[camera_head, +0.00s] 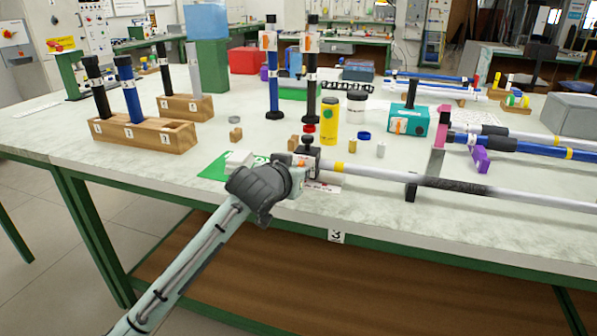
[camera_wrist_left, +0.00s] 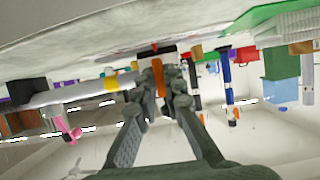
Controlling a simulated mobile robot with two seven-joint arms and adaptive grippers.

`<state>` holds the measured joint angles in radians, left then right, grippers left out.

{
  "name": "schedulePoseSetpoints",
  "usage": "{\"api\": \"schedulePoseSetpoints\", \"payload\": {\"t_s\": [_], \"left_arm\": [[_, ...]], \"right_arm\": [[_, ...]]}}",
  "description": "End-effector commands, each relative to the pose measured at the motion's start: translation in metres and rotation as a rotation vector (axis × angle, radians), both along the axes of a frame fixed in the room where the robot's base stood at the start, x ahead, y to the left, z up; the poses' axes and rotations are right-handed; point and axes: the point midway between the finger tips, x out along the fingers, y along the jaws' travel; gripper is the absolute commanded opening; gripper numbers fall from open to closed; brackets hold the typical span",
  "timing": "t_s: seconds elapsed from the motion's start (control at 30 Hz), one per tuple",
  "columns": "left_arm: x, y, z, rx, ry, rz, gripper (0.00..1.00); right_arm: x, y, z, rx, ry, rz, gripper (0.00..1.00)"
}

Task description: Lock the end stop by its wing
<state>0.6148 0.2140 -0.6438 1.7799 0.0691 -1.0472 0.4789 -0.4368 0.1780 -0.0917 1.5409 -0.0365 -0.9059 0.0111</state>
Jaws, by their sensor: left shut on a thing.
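The end stop (camera_head: 308,153), a dark block with a black knob, stands at the left end of a grey rod (camera_head: 385,177) near the table's front edge. The rod has a yellow band and a dark grip section. My left gripper (camera_head: 292,172) reaches in from the front left, at the left side of the end stop. In the left wrist view, which looks upside down, my left gripper (camera_wrist_left: 160,90) has its fingers closed around a narrow orange piece (camera_wrist_left: 158,75), seemingly the wing. The fingers hide part of it, so its exact angle cannot be told. My right gripper is out of view.
A black support (camera_head: 411,188) carries the rod. A yellow cylinder (camera_head: 330,121), a teal box (camera_head: 408,120) and upright rods stand behind. Wooden blocks (camera_head: 145,135) with rods stand left. Blue and white rods lie right. The left front tabletop is clear.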

Motion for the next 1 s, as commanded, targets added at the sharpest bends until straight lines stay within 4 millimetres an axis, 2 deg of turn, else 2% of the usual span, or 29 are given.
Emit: {"api": "schedulePoseSetpoints", "payload": {"t_s": [0.37, 0.4, 0.57, 0.87, 1.0], "left_arm": [[0.0, 0.0, -0.002, 0.008, 0.001, -0.001, 0.0], [0.0, 0.0, -0.002, 0.008, 0.001, -0.001, 0.1], [0.0, 0.0, -0.001, 0.007, 0.001, 0.0, 0.3], [-0.001, 0.0, 0.0, 0.005, -0.001, -0.001, 0.3], [-0.011, 0.004, 0.005, 0.005, -0.002, -0.001, 0.3]], "right_arm": [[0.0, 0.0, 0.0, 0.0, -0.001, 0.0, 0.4], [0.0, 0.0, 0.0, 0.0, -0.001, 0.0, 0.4], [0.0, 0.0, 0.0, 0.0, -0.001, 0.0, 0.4], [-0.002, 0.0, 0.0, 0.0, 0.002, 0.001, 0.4], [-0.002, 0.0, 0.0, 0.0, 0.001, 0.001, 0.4]]}}
